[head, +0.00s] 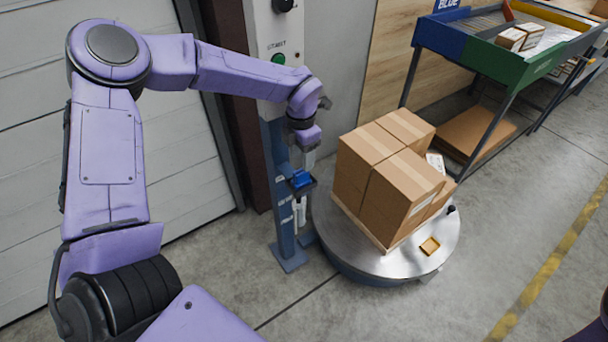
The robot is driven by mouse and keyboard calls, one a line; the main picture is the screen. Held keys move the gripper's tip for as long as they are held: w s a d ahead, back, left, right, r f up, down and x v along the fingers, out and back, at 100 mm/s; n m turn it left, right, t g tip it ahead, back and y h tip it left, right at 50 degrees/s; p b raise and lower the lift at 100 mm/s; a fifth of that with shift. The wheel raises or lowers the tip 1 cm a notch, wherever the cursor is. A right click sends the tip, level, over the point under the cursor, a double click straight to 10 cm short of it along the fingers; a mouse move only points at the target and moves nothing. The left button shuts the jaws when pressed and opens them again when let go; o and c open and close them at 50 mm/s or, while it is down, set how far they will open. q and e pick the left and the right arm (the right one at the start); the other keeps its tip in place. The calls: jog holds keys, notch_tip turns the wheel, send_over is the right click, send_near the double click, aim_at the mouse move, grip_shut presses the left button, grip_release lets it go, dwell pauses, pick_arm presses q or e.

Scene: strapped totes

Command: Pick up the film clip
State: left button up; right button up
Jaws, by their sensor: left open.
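A small blue piece (302,179), which looks like the film clip, sits in a dark holder (313,184) on the side of a blue-grey post. My left gripper (309,160) points down just above it, with the fingers open. From this angle I cannot tell whether the fingertips touch the blue piece. The lower part of the piece is hidden by the holder. My right gripper is not in view.
The post (284,225) carries a control box with a green button (279,59). Beside it, brown cartons (400,185) stand on a round metal turntable (345,240), with a small orange-brown item (430,246) on its rim. A rack (500,55) stands at the back right.

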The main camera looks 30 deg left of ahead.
aim_at(301, 171)
pick_arm(q)
notch_tip(301, 171, down, 7)
jog(key=shift+s+r+p, duration=0.15)
jog(key=shift+r+p, duration=0.05)
jog(key=shift+p, duration=0.2)
grip_shut()
jog(key=shift+r, duration=0.1)
